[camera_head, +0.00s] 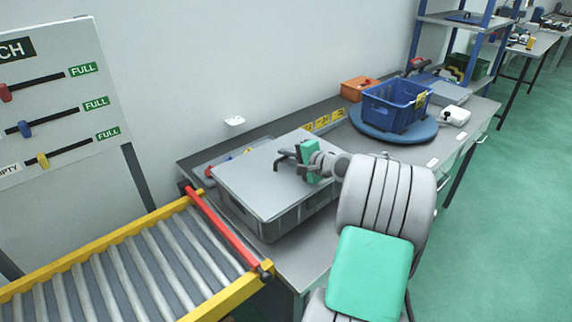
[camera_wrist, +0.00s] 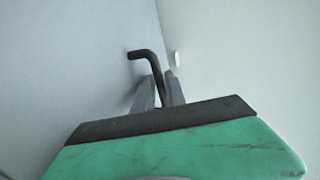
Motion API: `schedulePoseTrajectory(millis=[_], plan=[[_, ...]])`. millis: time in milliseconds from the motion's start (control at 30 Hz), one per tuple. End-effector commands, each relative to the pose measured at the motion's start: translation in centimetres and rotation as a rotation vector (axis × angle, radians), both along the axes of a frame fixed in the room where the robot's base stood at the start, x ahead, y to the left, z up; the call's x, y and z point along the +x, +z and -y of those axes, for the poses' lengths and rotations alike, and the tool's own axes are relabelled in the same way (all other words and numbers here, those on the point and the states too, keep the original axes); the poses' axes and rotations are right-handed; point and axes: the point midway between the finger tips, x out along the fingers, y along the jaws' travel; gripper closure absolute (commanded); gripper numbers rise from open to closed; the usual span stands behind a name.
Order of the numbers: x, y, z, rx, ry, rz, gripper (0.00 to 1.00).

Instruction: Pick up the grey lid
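The grey lid (camera_head: 256,184) is a flat plate lying on top of a grey crate (camera_head: 292,222) on the bench. A dark bent handle (camera_head: 277,164) stands on the lid; it also shows in the wrist view (camera_wrist: 150,57), its far end bending to the left. My gripper (camera_head: 298,157) is over the lid at the handle. In the wrist view my two grey fingers (camera_wrist: 160,92) lie on either side of the handle bar. Whether they press on it cannot be told. The lid looks level, and no gap shows between it and the crate.
A roller conveyor (camera_head: 165,255) with yellow rails and a red bar (camera_head: 225,228) stands to the left. A blue crate (camera_head: 397,102) sits on a round blue turntable (camera_head: 372,128) farther along the bench, with an orange box (camera_head: 357,88) behind. The green floor at right is clear.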

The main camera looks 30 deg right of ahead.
Motion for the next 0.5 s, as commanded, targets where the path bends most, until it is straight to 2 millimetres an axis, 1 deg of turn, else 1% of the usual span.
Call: schedulePoseTrajectory(millis=[200,400,500], plan=[[0.24,-0.09,-0.11,-0.001,0.001,0.000,0.84],[0.22,-0.09,-0.11,-0.001,0.001,0.000,1.00],[0.22,-0.10,-0.12,-0.001,0.001,0.000,1.00]])
